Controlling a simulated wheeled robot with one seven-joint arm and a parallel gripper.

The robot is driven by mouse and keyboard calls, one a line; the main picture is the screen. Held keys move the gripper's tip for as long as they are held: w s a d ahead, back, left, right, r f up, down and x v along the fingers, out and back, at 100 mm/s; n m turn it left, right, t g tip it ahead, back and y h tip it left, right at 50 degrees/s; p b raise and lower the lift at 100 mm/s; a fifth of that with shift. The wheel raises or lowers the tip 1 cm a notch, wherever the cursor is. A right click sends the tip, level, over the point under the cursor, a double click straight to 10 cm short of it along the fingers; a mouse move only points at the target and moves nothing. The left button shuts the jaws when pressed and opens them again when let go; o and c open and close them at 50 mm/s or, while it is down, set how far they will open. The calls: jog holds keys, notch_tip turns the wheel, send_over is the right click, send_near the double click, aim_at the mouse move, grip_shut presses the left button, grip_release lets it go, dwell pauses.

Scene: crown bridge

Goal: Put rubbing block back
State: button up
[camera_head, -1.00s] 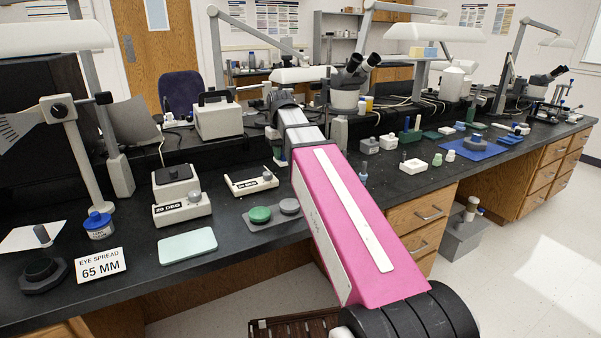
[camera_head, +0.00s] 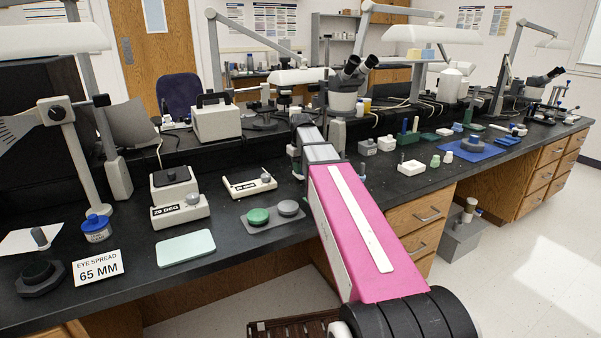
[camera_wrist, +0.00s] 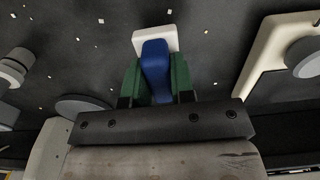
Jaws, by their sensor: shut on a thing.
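In the wrist view my gripper (camera_wrist: 156,82) is shut on a blue piece (camera_wrist: 156,62) with a white block (camera_wrist: 155,35) at its far end. This looks like the rubbing block with its handle. Green finger pads press on both sides of the blue piece. The speckled black bench top shows beyond it, and the gap between block and bench cannot be judged. In the head view my pink arm reaches over the bench, and my fingers and the held thing are mostly hidden behind it.
A cream tray (camera_head: 240,187) with a grey knob lies left of my arm. A pad with green (camera_head: 257,216) and grey (camera_head: 288,208) discs is closer to the front edge. A white block with a hole (camera_head: 411,167) and small bottles stand to the right. A microscope (camera_head: 346,85) stands behind.

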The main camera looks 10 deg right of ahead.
jog(key=shift+f, duration=0.8)
jog(key=shift+f, duration=0.15)
jog(key=o, duration=0.9)
notch_tip(320, 180, up, 12)
jog(key=shift+r, duration=0.15)
